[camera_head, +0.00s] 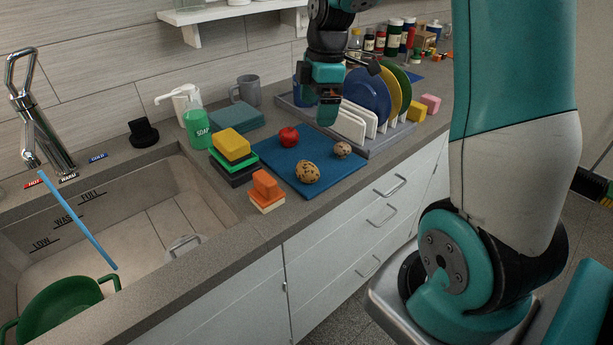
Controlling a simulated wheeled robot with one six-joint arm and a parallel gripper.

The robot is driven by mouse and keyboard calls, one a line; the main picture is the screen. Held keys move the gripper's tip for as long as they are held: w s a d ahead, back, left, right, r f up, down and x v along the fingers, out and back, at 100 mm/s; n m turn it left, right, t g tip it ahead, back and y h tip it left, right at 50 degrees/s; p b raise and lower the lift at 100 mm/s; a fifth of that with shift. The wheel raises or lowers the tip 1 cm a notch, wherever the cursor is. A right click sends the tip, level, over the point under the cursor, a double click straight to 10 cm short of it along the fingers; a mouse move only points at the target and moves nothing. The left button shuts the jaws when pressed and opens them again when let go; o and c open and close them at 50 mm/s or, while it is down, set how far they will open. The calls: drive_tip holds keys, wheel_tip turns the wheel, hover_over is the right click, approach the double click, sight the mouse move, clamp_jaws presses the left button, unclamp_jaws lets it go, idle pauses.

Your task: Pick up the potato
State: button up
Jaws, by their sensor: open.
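A tan, speckled, potato-like item (307,171) lies on the front part of a blue mat (275,153) on the counter. A smaller greyish-brown speckled item (342,149) lies to its right, near the mat's right edge. I cannot tell for sure whether the smaller one is also a potato. A red tomato-like item (289,136) lies behind them. My gripper (328,118) is open and points down behind the mat, in front of the dish rack. It is apart from the speckled items and looks empty.
A dish rack (376,141) with plates stands right of the mat. Stacked sponges (232,147) and orange blocks (267,187) stand to its left. The sink (160,205) with a green pot (58,306) is further left. A green soap bottle (197,129) stands behind the sponges.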

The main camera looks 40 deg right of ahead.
sight(308, 163)
drive_tip(key=f, duration=0.3)
drive_tip(key=a+f+p, duration=0.1)
drive_tip(key=f, duration=0.7)
drive_tip(key=shift+w+a+p, duration=0.15)
drive_tip(key=shift+w+p, duration=0.05)
drive_tip(key=shift+p, duration=0.15)
drive_tip(key=shift+w+a+f+p, duration=0.15)
drive_tip(key=shift+f+p, duration=0.3)
drive_tip(key=shift+f, duration=1.05)
drive_tip(key=shift+w+a+f+p, duration=0.15)
drive_tip(key=shift+f+p, duration=0.3)
drive_tip(key=shift+f, duration=1)
drive_tip(key=c, duration=1)
drive_tip(key=shift+r, duration=0.1)
